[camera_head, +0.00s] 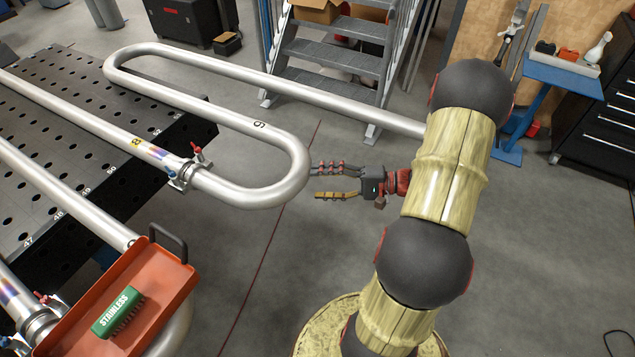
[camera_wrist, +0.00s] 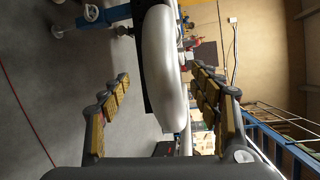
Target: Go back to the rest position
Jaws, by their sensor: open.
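My gripper (camera_head: 332,181) is at the middle of the head view, held out to the left of my arm over the bare floor. Its fingers point left toward the rounded bend of the serpentine pipe coil (camera_head: 292,172) and look apart from it. The fingers are spread and hold nothing. In the wrist view my gripper (camera_wrist: 165,92) is open, with yellow pads on both sides. The grey pipe bend (camera_wrist: 163,70) shows between and beyond the fingers; the distance to it is hard to tell there.
The coil lies over a perforated black table (camera_head: 85,85) at left. An orange tray (camera_head: 75,322) holds a green brush (camera_head: 117,312) marked STAINLESS. A red-handled clamp (camera_head: 182,172) sits on the pipe. Metal stairs (camera_head: 330,55) and a blue stand (camera_head: 545,85) are behind. Floor around my gripper is clear.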

